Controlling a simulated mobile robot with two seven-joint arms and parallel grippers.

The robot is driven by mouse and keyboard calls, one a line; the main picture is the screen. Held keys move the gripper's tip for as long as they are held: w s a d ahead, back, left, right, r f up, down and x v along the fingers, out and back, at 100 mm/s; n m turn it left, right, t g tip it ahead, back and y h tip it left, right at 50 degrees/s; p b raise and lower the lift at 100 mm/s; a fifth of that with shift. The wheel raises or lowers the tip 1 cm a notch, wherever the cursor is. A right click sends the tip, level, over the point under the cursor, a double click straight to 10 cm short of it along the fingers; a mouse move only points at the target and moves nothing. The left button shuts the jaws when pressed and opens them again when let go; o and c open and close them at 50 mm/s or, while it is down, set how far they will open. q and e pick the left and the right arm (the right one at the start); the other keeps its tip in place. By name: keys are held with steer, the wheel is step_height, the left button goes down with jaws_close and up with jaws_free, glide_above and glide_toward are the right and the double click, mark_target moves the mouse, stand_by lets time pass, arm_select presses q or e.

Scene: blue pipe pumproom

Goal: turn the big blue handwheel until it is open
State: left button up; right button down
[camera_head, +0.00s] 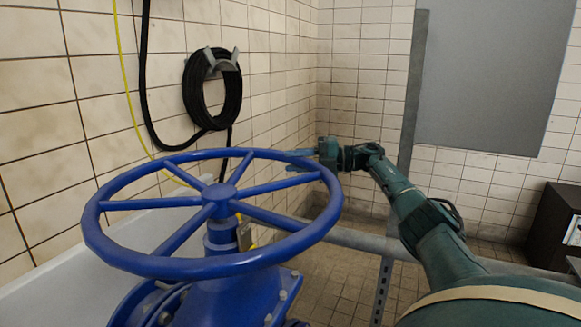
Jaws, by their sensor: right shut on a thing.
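The big blue handwheel (219,193) lies nearly flat on top of a blue valve body (225,295), in the left half of the head view. Its spokes run from a central hub out to a round rim. My right arm comes in from the lower right. My right gripper (312,158) is at the far right part of the wheel and is shut on its rim. The fingertips are small in the picture and partly merge with the rim. My left gripper is not in view.
A coiled black hose (212,88) hangs on the tiled wall, with a yellow cable (128,85) beside it. A grey metal rail (350,238) runs behind the wheel. A grey panel (490,75) and a dark cabinet (555,230) stand at right.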

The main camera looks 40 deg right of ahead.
steer(key=shift+w+r, duration=0.1)
steer(key=shift+w, duration=0.25)
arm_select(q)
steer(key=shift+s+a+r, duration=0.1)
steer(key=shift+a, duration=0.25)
arm_select(e)
steer(key=shift+w, duration=0.1)
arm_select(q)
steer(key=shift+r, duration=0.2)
arm_select(e)
steer(key=c, duration=1.5)
jaws_free()
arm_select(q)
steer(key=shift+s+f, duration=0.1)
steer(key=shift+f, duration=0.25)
arm_select(e)
steer(key=o, duration=0.4)
